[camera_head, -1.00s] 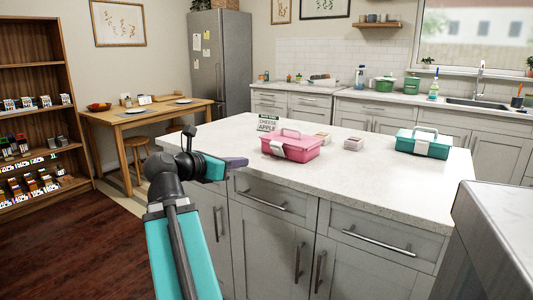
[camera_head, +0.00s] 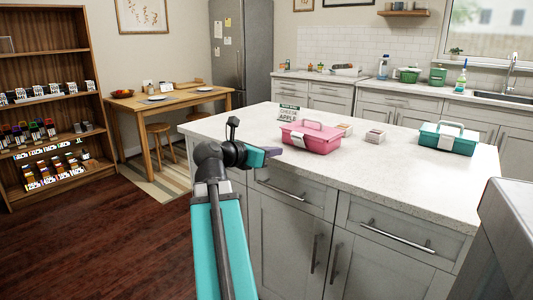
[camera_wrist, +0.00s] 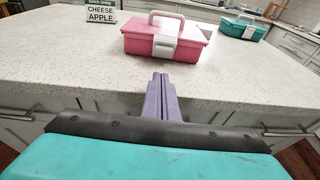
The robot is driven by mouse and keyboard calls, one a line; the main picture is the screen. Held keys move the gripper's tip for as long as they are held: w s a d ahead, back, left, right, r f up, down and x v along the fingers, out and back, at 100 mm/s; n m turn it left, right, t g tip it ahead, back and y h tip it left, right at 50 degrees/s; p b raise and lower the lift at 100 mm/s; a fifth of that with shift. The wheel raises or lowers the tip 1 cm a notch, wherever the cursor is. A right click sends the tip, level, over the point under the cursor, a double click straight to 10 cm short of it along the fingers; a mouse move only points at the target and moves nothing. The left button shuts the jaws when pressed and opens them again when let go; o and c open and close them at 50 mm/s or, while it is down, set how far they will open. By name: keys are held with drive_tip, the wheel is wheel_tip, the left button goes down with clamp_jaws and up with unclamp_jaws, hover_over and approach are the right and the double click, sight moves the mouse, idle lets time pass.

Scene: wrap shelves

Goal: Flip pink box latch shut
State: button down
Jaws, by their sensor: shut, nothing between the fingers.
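The pink box (camera_head: 311,138) stands upright on the light stone counter (camera_head: 400,165), with its lid down and its handle on top. Its white latch (camera_wrist: 165,46) is on the front face in the wrist view; I cannot tell for sure whether it is fastened. The box also shows in the wrist view (camera_wrist: 191,47). My gripper (camera_wrist: 160,76) has its two purple fingers together and empty. It points at the box's front from the near counter edge, apart from it. In the head view my gripper (camera_head: 274,151) is left of and nearer than the box.
A teal box (camera_head: 447,139) stands on the counter to the right. Two small boxes (camera_head: 375,136) (camera_head: 344,130) lie behind and right of the pink box. A sign reading "CHEESE APPLE" (camera_head: 289,113) stands behind it at left. The counter front is clear.

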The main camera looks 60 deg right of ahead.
sight(282, 157)
drive_tip(key=x, duration=0.3)
drive_tip(key=b+x, duration=0.1)
drive_tip(key=shift+d+r, duration=0.25)
drive_tip(key=shift+r, duration=0.1)
drive_tip(key=shift+s+d+r+b, duration=0.25)
drive_tip(key=shift+d+r, duration=0.15)
drive_tip(key=shift+d, duration=0.15)
drive_tip(key=shift+s+d+r+b, duration=0.2)
drive_tip(key=shift+d+r, duration=0.2)
drive_tip(key=shift+d, duration=0.1)
drive_tip(key=shift+w+r+p, duration=0.15)
drive_tip(key=shift+r+p, duration=0.05)
drive_tip(key=shift+p, duration=0.5)
drive_tip(key=shift+p, duration=0.3)
